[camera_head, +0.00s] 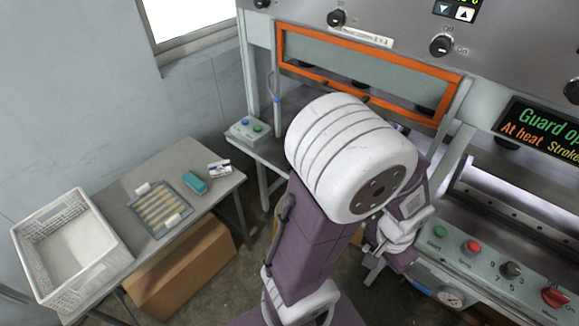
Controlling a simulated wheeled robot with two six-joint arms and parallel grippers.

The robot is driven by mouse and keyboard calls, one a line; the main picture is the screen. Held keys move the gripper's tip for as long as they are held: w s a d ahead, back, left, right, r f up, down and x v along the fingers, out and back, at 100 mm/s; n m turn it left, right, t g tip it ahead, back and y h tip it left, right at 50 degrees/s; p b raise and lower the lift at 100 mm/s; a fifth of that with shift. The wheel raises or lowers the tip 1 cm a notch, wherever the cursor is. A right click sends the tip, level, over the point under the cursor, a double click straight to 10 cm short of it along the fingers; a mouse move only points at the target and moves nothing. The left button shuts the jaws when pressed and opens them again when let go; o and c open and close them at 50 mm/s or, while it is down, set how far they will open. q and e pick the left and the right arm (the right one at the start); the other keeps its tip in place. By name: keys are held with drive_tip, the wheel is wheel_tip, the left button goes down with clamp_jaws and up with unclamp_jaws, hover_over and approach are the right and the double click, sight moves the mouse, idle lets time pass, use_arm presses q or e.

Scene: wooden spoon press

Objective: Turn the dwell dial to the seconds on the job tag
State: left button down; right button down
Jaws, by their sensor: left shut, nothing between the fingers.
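A dark knob (511,269) with small numbers around it sits on the lower front panel. It looks like the dwell dial, but its label and setting are too small to read surely. My left arm crosses the middle of the view. My left gripper (374,272) is shut and empty, left of the lower panel and apart from the knob; my arm partly hides it. A small white card (219,168) with dark print lies on the side table; I cannot tell whether it is the job tag. My right gripper is not in view.
A green button (437,232), a red button (470,247) and a red switch (556,297) share the lower panel. An orange-framed guard (365,75) is above. The side table (118,192) bears a white crate (115,262), a tray of sticks and a teal block.

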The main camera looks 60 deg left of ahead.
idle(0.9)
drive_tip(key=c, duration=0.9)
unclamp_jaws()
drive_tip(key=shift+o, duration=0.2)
